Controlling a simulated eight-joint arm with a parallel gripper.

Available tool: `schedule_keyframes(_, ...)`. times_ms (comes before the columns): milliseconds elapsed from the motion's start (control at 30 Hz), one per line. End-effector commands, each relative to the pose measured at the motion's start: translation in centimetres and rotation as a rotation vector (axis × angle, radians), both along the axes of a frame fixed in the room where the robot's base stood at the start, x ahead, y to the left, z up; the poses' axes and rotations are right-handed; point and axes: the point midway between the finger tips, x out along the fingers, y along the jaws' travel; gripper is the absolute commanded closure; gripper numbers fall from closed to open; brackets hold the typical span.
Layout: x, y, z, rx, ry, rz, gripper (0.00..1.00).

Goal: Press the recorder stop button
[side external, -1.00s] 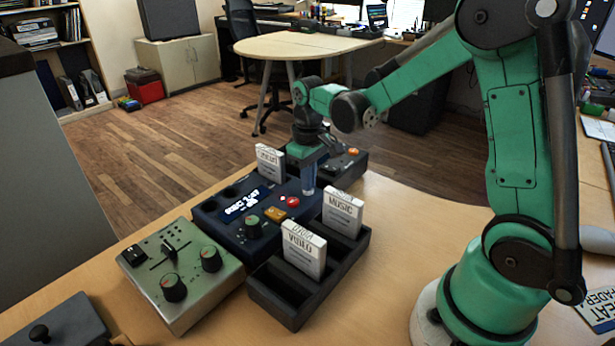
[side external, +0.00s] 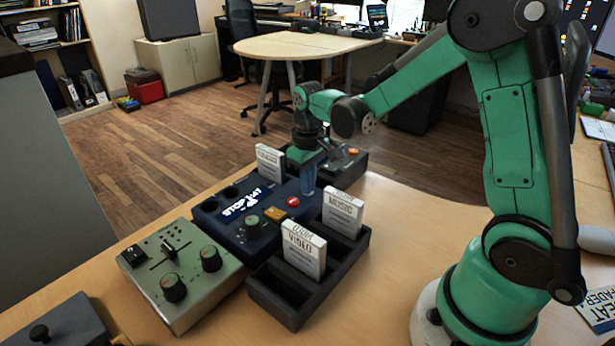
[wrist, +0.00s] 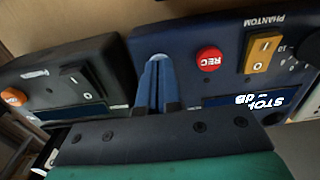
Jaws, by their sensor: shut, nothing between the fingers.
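The recorder (side external: 212,213) is a dark blue box on the desk. My gripper (side external: 309,192) is shut and empty, pointing down at the recorder's right end. In the wrist view its fingertips (wrist: 158,60) are beside the REC button, apart from it. No stop button is visible; the fingers cover that spot.
A black rack (side external: 290,314) with VIDEO (side external: 304,250) and MUSIC (side external: 342,213) boxes stands close in front. Another upright white box (side external: 270,162) stands behind. A dark unit (side external: 344,172) with an orange button is beyond the gripper. A green-grey control box (side external: 190,290) sits left.

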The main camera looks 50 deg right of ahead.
Motion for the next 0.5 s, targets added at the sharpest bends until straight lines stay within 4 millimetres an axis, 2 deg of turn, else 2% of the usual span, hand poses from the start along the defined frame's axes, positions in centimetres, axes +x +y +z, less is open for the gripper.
schedule_keyframes(500, 0.0, 0.0, 10.1, 0.001, 0.004, 0.000, 1.00)
